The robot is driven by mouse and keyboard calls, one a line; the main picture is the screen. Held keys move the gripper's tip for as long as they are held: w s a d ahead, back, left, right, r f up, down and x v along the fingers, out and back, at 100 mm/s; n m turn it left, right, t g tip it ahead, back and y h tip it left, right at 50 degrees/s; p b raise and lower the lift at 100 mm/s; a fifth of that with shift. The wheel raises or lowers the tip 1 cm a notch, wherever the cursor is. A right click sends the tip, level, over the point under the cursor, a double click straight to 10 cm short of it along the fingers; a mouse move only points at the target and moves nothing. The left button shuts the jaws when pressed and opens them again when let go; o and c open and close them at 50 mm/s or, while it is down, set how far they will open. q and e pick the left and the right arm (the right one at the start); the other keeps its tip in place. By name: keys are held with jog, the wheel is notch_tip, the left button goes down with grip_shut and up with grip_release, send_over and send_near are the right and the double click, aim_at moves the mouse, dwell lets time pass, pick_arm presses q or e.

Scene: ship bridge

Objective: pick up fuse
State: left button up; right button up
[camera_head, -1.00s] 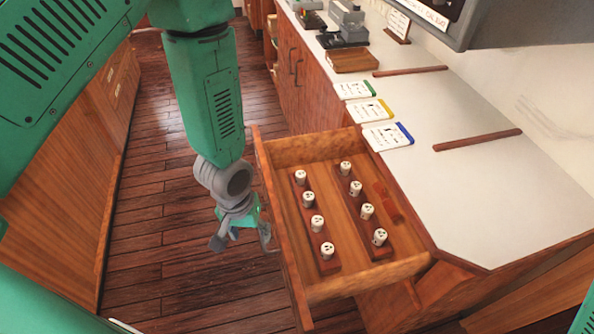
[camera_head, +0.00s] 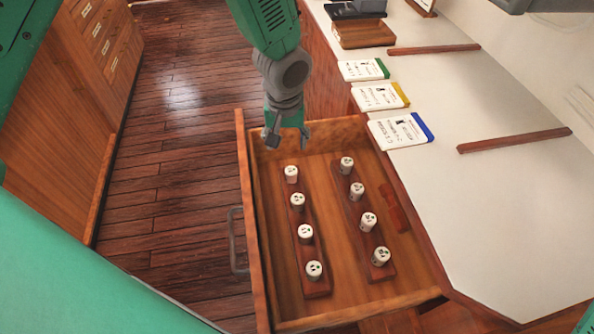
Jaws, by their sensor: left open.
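Several white cylindrical fuses stand upright in two rows in the open wooden drawer. The left row runs from a far fuse (camera_head: 291,174) to a near fuse (camera_head: 314,270). The right row runs from a far fuse (camera_head: 346,165) to a near fuse (camera_head: 380,256). Each row sits on a dark wooden strip. My left gripper (camera_head: 289,142) is open and empty, pointing down over the far left corner of the drawer (camera_head: 343,312), just beyond the far fuse of the left row.
A white counter (camera_head: 490,190) lies right of the drawer, with several labelled cards such as the blue-edged one (camera_head: 400,130) and wooden rails (camera_head: 513,139). A small wooden piece (camera_head: 394,208) lies in the drawer's right side. Wooden floor (camera_head: 180,180) is open to the left.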

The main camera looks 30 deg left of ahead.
aim_at(289, 169)
pick_arm(q)
jog(key=f, duration=0.7)
jog(key=shift+w+a+f, duration=0.25)
jog(key=shift+w+f, duration=0.1)
jog(key=shift+a+f+b, duration=0.25)
jog(key=shift+b, duration=0.05)
jog(key=shift+f, duration=0.35)
jog(key=f, duration=0.1)
jog(key=d+f, duration=0.1)
jog(key=w+f, duration=0.1)
jog(key=shift+d+f, duration=0.1)
jog(key=shift+d, duration=0.2)
jog(key=shift+d+f, duration=0.25)
jog(key=shift+f, duration=0.05)
jog(key=shift+a, duration=0.35)
jog(key=shift+c, duration=0.3)
jog(key=shift+a+f, duration=0.1)
jog(key=shift+a, duration=0.3)
grip_shut()
pick_arm(e)
jog(key=shift+s+f, duration=0.3)
jog(key=shift+f, duration=0.15)
